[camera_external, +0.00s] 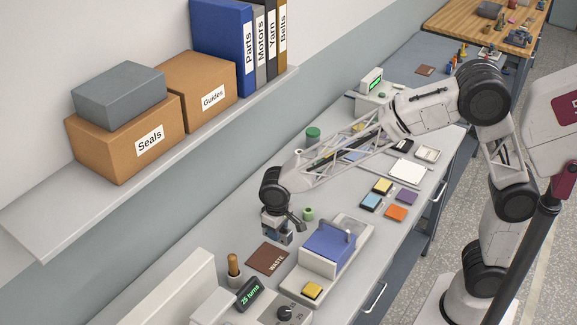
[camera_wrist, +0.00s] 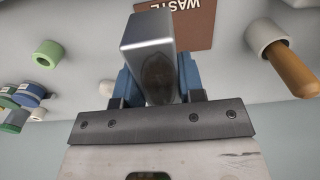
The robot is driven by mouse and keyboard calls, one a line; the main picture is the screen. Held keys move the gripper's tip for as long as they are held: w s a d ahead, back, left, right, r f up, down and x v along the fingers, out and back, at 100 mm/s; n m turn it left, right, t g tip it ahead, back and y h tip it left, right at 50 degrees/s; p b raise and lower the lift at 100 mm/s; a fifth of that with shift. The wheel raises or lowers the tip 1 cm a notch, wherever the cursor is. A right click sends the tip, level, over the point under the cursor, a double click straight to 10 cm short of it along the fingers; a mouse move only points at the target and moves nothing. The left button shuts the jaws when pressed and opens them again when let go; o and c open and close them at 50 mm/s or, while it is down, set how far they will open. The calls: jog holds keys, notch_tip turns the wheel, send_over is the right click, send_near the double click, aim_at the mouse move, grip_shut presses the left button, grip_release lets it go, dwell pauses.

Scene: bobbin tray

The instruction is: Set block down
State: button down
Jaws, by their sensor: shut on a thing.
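A grey metal block (camera_wrist: 150,42) with a dark oval mark on its near face is between the two blue fingers of my gripper (camera_wrist: 158,82) in the wrist view. The fingers press on its left and right sides. In the external view my gripper (camera_external: 277,232) points down over the grey bench, just behind the brown WASTE mat (camera_external: 268,258). The block is small and mostly hidden there, and I cannot tell whether it touches the bench. In the wrist view the WASTE mat (camera_wrist: 200,22) lies beyond the block, partly covered by it.
A green ring (camera_external: 308,213) stands right of my gripper. A machine with a blue cover (camera_external: 328,245) is to the right of the mat. A wooden-handled tool (camera_external: 233,265) stands in a holder at left, by a counter display (camera_external: 250,294). A shelf with boxes overhangs the back.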

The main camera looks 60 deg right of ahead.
jog(key=shift+f, duration=2.2)
jog(key=shift+w, duration=0.2)
send_over(231, 251)
jog(key=shift+s+d+f, duration=0.2)
jog(key=shift+s+f, duration=0.25)
jog(key=shift+f, duration=0.2)
jog(key=shift+w, duration=0.1)
jog(key=shift+w+a, duration=0.15)
jog(key=shift+w, duration=0.1)
jog(key=shift+f, duration=1.8)
jog(key=shift+f, duration=0.15)
jog(key=c, duration=0.7)
grip_release()
